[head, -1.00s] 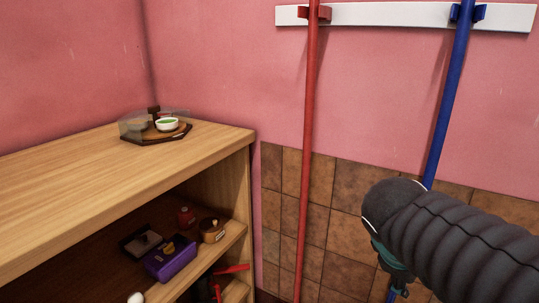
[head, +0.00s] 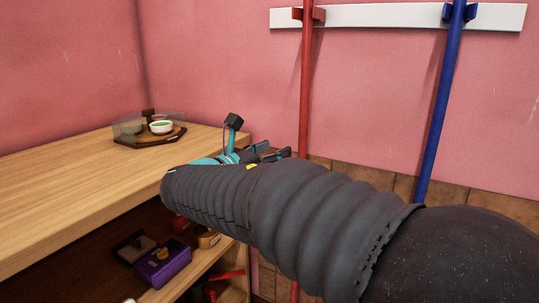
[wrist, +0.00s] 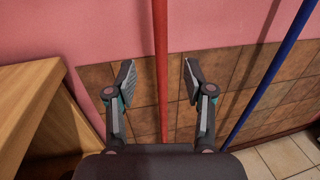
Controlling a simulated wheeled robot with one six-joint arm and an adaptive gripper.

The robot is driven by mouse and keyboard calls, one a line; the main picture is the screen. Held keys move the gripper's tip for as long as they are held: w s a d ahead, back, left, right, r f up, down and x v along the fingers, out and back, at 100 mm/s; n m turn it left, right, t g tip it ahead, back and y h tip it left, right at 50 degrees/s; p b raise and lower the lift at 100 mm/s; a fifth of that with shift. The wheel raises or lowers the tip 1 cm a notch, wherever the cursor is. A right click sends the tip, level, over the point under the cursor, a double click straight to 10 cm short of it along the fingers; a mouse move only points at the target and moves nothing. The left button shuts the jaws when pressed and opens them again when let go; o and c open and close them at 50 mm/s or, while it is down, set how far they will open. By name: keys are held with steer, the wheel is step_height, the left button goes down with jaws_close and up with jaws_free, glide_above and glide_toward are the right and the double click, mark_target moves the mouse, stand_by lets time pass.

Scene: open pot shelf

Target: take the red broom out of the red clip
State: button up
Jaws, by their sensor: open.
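The red broom (head: 305,88) hangs upright by its handle in the red clip (head: 318,14) on the white wall rail. In the wrist view the red handle (wrist: 161,60) runs down the picture between the two fingers. My gripper (wrist: 158,80) is open, with one finger to each side of the handle, and neither finger visibly touches it. I cannot tell how far the handle lies beyond the fingertips. In the head view my gripper (head: 262,148) shows partly, left of the broom.
A blue broom (head: 440,110) hangs in a blue clip (head: 472,12) to the right. Behind are a pink wall and brown tiles.

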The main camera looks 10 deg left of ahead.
mark_target(301, 127)
steer(key=x, duration=1.2)
steer(key=shift+d, duration=0.1)
jaws_close()
steer(key=shift+r, duration=0.25)
steer(key=shift+r+p, duration=1.35)
steer(key=shift+p, duration=0.2)
steer(key=s+d+r+p+v, duration=0.1)
steer(key=d+v, duration=0.1)
steer(key=v, duration=0.9)
steer(key=shift+s+a+r, duration=0.2)
steer(key=shift+s+r, duration=0.2)
steer(key=shift+s, duration=0.05)
stand_by(0.4)
